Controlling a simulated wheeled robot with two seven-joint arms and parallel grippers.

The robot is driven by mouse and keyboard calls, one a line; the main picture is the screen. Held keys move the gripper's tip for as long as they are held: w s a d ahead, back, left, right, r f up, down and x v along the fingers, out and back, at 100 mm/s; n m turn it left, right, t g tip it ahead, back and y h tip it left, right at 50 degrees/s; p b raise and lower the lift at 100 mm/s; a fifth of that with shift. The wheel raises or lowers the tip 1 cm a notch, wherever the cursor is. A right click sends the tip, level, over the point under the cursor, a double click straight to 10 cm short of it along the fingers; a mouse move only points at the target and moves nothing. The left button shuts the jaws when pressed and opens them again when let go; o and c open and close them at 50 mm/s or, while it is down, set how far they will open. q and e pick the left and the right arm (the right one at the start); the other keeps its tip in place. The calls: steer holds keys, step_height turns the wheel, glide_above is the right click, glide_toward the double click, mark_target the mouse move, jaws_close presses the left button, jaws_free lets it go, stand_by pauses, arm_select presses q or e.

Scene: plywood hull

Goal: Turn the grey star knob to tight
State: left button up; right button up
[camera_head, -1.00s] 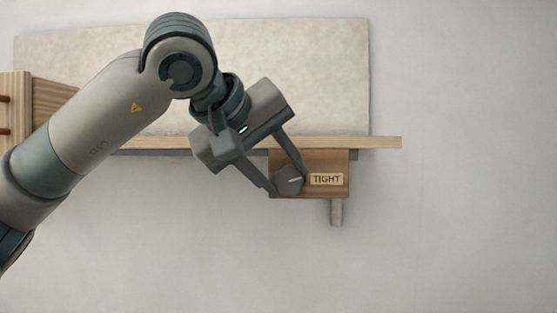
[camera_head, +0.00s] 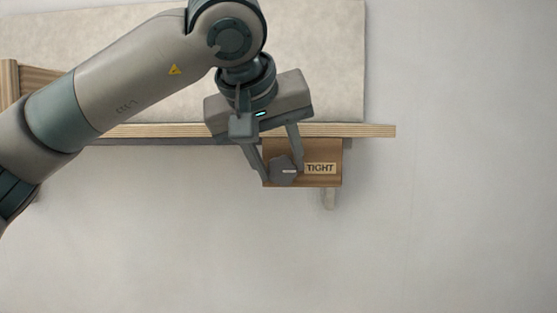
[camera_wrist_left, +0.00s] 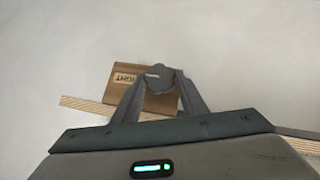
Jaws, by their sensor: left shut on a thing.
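The grey star knob (camera_head: 283,171) sits on the face of a brown wooden block (camera_head: 334,148), left of the label TIGHT (camera_head: 320,168). A pale line on the knob lies about level and points right, toward the label. My left gripper (camera_head: 283,174) is shut on the knob, one finger on each side of it. The left wrist view also shows the knob (camera_wrist_left: 157,78) between the two fingers, with the label (camera_wrist_left: 126,78) beside it. The fingers hide part of the block. My right gripper is in neither view.
The block hangs under the front edge of a plywood shelf (camera_head: 365,131) with a pale pad (camera_head: 320,60) behind. A short pale peg (camera_head: 329,199) sticks out below the block. A wooden frame (camera_head: 9,85) stands at the left. The space below the shelf is clear.

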arm_select(q)
steer(key=o, duration=0.7)
steer(key=shift+s, duration=0.1)
steer(key=shift+s+a+r+b, duration=0.15)
steer(key=shift+s+r+b, duration=0.15)
steer(key=shift+r, duration=0.05)
steer(key=b+v, duration=0.4)
steer(key=v, duration=1.2)
steer(key=shift+s+b, duration=0.2)
steer(key=shift+b, duration=0.1)
steer(key=shift+a, duration=0.1)
